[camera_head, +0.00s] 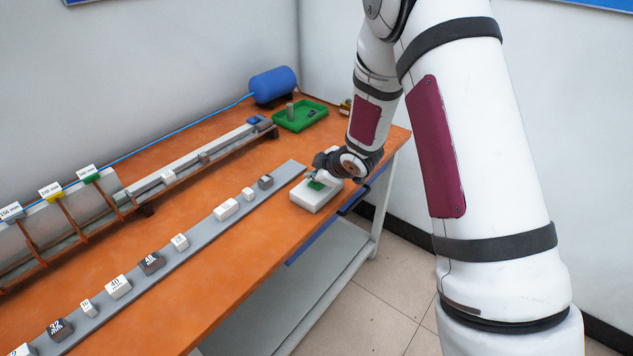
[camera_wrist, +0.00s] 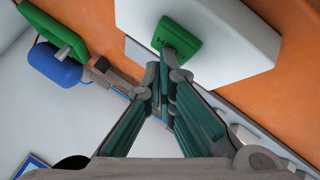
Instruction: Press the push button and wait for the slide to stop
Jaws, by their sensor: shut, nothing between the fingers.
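The push button is a green block (camera_wrist: 181,38) on a white box (camera_wrist: 235,30) in the wrist view. In the head view the white box (camera_head: 318,200) sits near the table's front right edge, with the green button (camera_head: 315,185) partly hidden by my gripper. My gripper (camera_head: 320,176) points down over the box. In the wrist view my gripper's fingers (camera_wrist: 163,72) are shut and empty, with the tips at the button's near edge. I cannot tell whether they touch it. A long grey rail (camera_head: 225,146) carries small light blocks; which one is the slide is unclear.
A blue tank (camera_head: 274,85) and a green tray (camera_head: 307,119) with a grey post stand at the back of the orange table (camera_head: 180,285). A grey strip (camera_head: 207,228) holds several labelled blocks left of the box. Upright dividers stand at far left.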

